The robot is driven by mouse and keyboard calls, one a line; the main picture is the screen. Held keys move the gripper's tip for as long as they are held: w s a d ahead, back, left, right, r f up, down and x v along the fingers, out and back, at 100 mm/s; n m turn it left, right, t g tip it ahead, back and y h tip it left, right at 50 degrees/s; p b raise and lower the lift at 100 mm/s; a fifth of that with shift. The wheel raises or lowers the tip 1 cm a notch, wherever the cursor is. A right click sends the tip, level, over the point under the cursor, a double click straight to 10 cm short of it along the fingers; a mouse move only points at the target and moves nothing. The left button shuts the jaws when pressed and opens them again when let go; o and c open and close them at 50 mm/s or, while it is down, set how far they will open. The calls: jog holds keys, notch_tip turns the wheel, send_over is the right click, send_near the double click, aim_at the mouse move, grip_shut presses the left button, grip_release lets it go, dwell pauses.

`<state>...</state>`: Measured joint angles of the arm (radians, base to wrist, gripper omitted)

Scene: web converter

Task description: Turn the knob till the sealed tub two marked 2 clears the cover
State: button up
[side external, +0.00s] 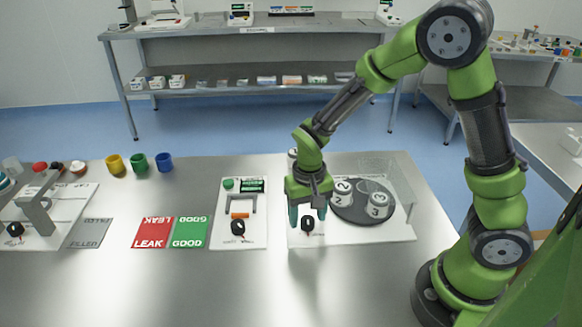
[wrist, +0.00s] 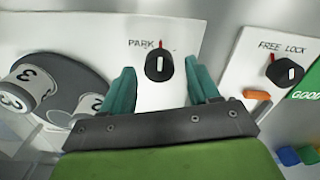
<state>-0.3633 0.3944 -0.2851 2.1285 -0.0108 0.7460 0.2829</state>
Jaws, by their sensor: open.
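The black knob (side external: 307,223) sits on a white base plate; in the wrist view the knob (wrist: 159,66) has a white pointer line and stands beside the word PARK and a red mark. My gripper (side external: 307,212) is open above the knob, its teal fingers (wrist: 160,75) on either side, apart from it. The white tub marked 2 (side external: 342,189) stands upright on the dark grey turntable (side external: 348,214), left of the tub marked 3 (side external: 378,205). The clear cover (side external: 402,183) is at the turntable's back right; its exact edges are hard to see.
Left of the knob's plate is another white plate with a black knob (side external: 238,228), labelled FREE LOCK in the wrist view, and an orange bar (wrist: 257,95). Further left lie a green GOOD card (side external: 188,232) and a red LEAK card (side external: 151,233). The front tabletop is clear.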

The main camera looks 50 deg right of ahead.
aim_at(307, 218)
notch_tip(307, 218, up, 16)
jog(key=shift+r, duration=0.15)
jog(key=shift+w, duration=0.1)
dwell(0.3)
